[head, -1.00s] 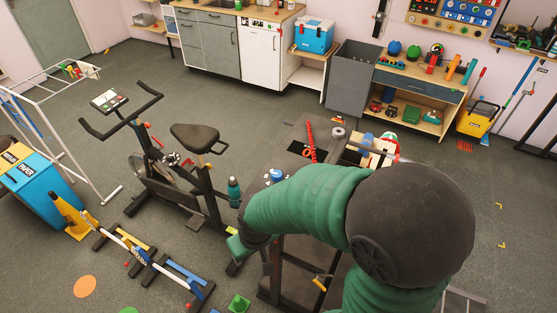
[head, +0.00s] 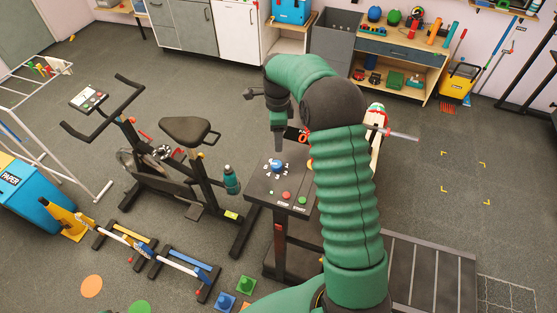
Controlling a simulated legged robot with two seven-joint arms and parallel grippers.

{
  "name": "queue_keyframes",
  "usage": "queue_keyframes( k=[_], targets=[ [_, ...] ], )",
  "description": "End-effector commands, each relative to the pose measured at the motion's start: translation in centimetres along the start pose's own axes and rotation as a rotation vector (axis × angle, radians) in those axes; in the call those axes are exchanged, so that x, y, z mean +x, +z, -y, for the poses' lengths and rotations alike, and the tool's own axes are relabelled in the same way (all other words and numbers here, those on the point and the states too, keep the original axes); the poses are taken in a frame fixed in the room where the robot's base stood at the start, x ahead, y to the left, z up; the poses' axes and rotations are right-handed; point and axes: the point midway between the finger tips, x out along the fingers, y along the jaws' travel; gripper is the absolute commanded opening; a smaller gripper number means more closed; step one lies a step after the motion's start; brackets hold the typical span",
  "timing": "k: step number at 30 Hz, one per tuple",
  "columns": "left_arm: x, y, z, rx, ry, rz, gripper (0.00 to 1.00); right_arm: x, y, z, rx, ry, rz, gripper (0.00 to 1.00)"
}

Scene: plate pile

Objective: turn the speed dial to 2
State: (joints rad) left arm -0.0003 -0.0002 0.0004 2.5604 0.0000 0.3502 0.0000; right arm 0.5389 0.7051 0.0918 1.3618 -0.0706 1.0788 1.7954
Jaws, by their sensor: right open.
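The speed dial (head: 276,166) is a blue knob with white marks around it, on the dark sloping console panel (head: 262,190) of the treadmill. Its pointer and numbers are too small to read. My right gripper (head: 279,147) points down just above and behind the dial; its fingers look apart from the knob, though I cannot tell the exact gap. It is open and holds nothing that I can see. My green arm hides the right part of the console. My left gripper is not in view.
A red button (head: 286,195) and a green button (head: 302,201) sit on the panel near the dial. An exercise bike (head: 187,131) with a teal bottle (head: 231,180) stands to the left. The treadmill deck (head: 430,275) lies to the right.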

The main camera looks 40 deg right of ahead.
Motion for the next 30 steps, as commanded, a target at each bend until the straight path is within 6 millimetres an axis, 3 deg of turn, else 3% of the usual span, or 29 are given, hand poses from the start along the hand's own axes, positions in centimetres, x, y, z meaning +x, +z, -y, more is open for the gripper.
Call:
queue_keyframes(
  k=[9, 15, 19, 26, 30],
  targets=[
    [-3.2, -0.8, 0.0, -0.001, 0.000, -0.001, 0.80, 8.1, -0.3, -0.1, -0.003, 0.006, 0.004, 0.57],
    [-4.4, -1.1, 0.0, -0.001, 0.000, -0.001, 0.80, 12.1, -0.4, 0.1, -0.002, 0.003, 0.004, 0.57],
    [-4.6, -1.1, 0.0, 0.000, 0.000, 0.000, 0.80, 13.2, -0.3, 0.1, -0.003, 0.000, 0.004, 0.57],
    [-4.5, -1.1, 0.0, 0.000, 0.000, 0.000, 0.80, 13.3, -0.1, 0.0, -0.003, -0.002, 0.002, 0.57],
    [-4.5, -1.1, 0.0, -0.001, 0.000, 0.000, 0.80, 13.3, -0.1, 0.0, -0.004, -0.002, 0.002, 0.41]
  ],
)
